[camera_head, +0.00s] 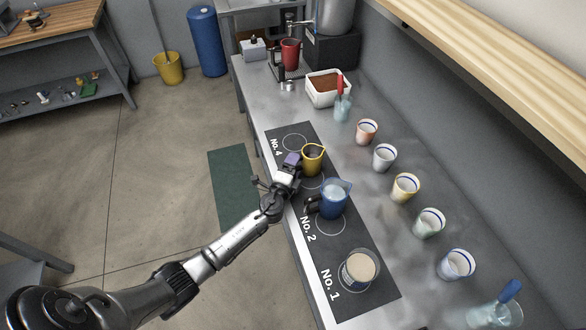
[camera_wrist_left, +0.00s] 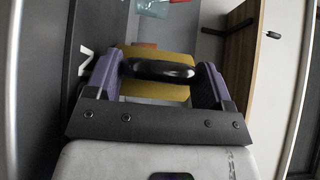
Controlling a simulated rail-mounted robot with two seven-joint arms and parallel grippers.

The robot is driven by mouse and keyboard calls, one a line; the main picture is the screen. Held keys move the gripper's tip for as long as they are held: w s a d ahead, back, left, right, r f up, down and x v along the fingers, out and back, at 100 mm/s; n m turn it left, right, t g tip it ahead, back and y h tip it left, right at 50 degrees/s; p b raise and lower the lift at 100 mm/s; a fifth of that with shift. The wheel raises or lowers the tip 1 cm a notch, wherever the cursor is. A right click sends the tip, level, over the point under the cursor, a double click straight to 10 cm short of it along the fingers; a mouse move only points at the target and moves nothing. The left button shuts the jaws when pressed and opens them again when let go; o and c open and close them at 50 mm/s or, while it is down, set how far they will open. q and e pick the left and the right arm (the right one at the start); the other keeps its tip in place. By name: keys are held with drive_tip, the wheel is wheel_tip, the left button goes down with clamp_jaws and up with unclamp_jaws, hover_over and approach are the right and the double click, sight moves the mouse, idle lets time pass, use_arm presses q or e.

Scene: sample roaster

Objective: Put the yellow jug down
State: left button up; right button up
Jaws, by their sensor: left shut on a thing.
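The yellow jug (camera_head: 313,159) is upright at the No. 3 part of the dark mat (camera_head: 364,307), between the No. 4 ring and the blue jug. I cannot tell whether its base touches the mat. My left gripper (camera_head: 292,168) is shut on its black handle, from the left side of the counter. In the left wrist view the handle (camera_wrist_left: 158,70) lies between the purple fingers, with the yellow body (camera_wrist_left: 155,91) behind it. My right gripper is not in view.
The No. 4 ring (camera_head: 294,142) is empty. Several cups (camera_head: 384,157) line the right side. A white bin (camera_head: 322,92) stands farther back.

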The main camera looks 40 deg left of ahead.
use_arm(q)
drive_tip(key=shift+w, duration=0.1)
drive_tip(key=shift+f, duration=0.15)
drive_tip(key=o, duration=1)
drive_tip(key=shift+o, duration=0.2)
